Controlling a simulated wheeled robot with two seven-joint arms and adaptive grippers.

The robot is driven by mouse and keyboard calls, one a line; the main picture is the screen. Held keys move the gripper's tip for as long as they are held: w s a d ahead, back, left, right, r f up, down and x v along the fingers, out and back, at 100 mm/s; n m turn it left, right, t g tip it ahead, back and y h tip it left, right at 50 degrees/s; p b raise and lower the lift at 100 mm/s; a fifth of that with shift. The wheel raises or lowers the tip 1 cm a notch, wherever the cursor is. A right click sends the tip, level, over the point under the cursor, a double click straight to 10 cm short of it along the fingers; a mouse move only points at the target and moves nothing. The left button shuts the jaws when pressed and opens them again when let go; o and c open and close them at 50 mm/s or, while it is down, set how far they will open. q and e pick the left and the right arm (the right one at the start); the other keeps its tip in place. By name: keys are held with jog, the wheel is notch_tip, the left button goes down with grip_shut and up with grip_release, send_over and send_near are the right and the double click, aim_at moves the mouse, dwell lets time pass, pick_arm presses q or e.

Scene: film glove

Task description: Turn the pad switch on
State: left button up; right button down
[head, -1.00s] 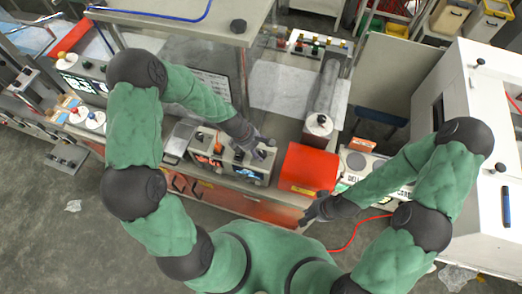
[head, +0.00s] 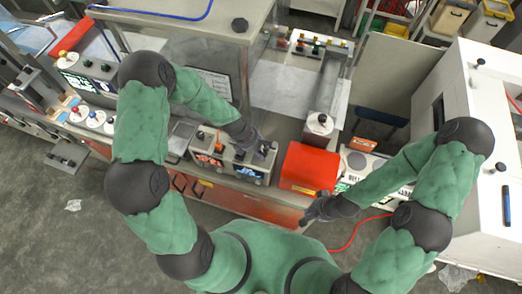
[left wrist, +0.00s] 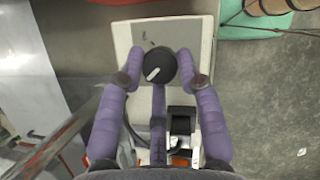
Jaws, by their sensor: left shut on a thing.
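The pad switch (left wrist: 159,66) is a round black knob with a white pointer mark, on a pale panel (left wrist: 121,42) in the left wrist view. Its pointer slants toward the lower left there. My left gripper (left wrist: 158,74) has its two purple fingers on either side of the knob, shut on it. In the head view my left gripper (head: 262,148) is at the right end of a metal control box (head: 228,168) with small lit displays, and it hides most of the knob. My right gripper (head: 316,211) is empty in front of the red box; its finger opening is too small to tell.
A red box (head: 309,168) stands just right of the control box. A white scale-like device (head: 358,162) is beyond it, with a red cable (head: 352,232) in front. A clear-sided machine (head: 215,60) rises behind my left arm. A white cabinet (head: 480,120) stands at the right.

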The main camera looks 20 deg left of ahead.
pick_arm(q)
jog(key=m+g, duration=0.1)
jog(key=m, duration=0.2)
jog(key=shift+w, duration=0.1)
jog(key=m, duration=0.1)
jog(key=m+g+b, duration=0.1)
jog(key=m, duration=0.1)
jog(key=shift+w+d+f+m+g, duration=0.1)
jog(key=shift+w+m+g, duration=0.05)
jog(key=shift+m+g, duration=0.15)
jog(key=m+g+b, duration=0.1)
jog(key=m, duration=0.2)
jog(key=m+g+y+b, duration=0.1)
jog(key=m+b, duration=0.1)
jog(key=m, duration=0.1)
jog(key=shift+w+d, duration=0.1)
jog(key=shift+w, duration=0.05)
jog(key=shift+d+m+g+y+b, duration=0.1)
jog(key=shift+m+g+y+b, duration=0.35)
jog(key=shift+m, duration=0.9)
jog(key=shift+d+m+g+y+b, duration=0.1)
jog(key=shift+m+g+y+b, duration=0.35)
jog(key=shift+m, duration=0.9)
jog(key=shift+a, duration=0.1)
jog(key=o, duration=1.1)
